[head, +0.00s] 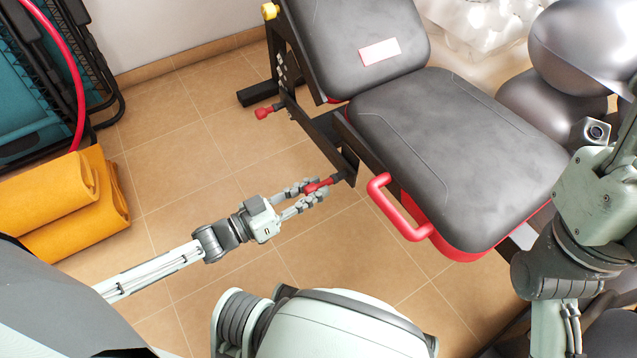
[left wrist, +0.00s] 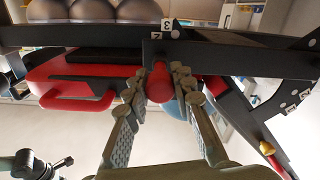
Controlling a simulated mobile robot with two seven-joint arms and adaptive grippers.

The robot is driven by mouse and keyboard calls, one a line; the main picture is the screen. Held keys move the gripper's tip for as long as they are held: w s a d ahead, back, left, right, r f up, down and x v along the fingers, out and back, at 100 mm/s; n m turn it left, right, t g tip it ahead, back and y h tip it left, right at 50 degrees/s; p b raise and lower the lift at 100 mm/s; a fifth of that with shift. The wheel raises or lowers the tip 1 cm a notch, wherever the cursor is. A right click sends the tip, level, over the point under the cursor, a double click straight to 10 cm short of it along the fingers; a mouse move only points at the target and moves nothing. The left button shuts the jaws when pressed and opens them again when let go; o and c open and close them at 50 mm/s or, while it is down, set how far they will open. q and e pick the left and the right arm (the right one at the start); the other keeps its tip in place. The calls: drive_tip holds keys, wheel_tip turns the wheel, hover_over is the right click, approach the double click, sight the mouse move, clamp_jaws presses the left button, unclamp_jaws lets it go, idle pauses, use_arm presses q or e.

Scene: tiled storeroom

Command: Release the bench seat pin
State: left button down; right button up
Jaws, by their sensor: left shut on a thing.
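The weight bench has a dark grey seat pad (head: 450,140) and a backrest (head: 355,45) on a black frame. The red seat pin (head: 322,185) sticks out from the frame below the seat. My left gripper (head: 318,188) is shut on this pin, with a finger on each side of it. In the left wrist view the red pin knob (left wrist: 160,83) sits between the two fingers, against the black frame bar (left wrist: 230,55). My right arm is at the right edge of the head view; its gripper is not in view.
A second red knob (head: 264,113) is farther up the frame, and a red handle (head: 398,210) is beside the seat. Rolled orange mats (head: 60,205) and a teal folded item (head: 45,85) stand at left. Grey balls (head: 585,50) are at right. Tiled floor (head: 190,125) is clear between.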

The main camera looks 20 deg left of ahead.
use_arm(q)
drive_tip(key=shift+s+a, duration=0.35)
drive_tip(key=shift+s, duration=0.15)
drive_tip(key=c, duration=1.3)
unclamp_jaws()
drive_tip(key=shift+o, duration=0.2)
drive_tip(key=shift+s+a, duration=0.1)
drive_tip(key=v, duration=1.1)
drive_tip(key=shift+s+a, duration=0.3)
